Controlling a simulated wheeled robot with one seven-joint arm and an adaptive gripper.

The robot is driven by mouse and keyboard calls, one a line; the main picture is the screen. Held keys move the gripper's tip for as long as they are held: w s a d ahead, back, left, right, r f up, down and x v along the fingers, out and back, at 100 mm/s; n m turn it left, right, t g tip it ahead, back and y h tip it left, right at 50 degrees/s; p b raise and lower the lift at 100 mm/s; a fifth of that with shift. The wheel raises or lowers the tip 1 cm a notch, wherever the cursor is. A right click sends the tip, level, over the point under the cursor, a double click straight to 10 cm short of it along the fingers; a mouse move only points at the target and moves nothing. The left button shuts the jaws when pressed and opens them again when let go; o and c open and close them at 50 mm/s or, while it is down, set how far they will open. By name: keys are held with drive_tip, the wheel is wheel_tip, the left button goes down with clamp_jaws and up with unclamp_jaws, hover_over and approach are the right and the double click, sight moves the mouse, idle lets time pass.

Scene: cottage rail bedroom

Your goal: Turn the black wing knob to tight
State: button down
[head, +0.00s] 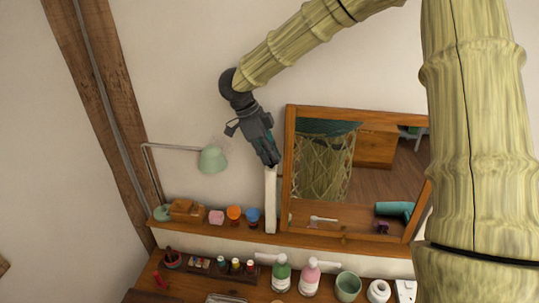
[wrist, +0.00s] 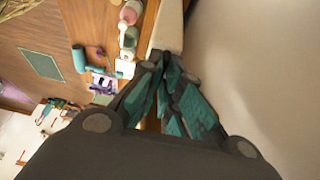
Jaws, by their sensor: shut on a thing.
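My gripper (head: 270,162) points down at the top of a white upright post (head: 270,205) just left of the wood-framed mirror (head: 289,160). In the wrist view the teal-padded fingers of my gripper (wrist: 163,62) come together at the post's end (wrist: 168,28). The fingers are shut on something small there. The black wing knob itself is hidden by the fingers in both views, so its angle cannot be seen. The mirror stands slightly tilted beside the post.
A shelf under the mirror holds a green lamp (head: 212,160), a wooden box (head: 187,210), and pink, orange and blue items. Bottles (head: 281,275) and a green cup (head: 347,286) stand on the lower surface.

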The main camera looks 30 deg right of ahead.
drive_tip(key=shift+s+f, duration=0.1)
drive_tip(key=shift+f, duration=0.05)
drive_tip(key=c, duration=1.7)
unclamp_jaws()
drive_tip(key=shift+o, duration=0.4)
drive_tip(key=shift+d, duration=0.1)
drive_tip(key=v, duration=1.2)
drive_tip(key=shift+d, duration=0.15)
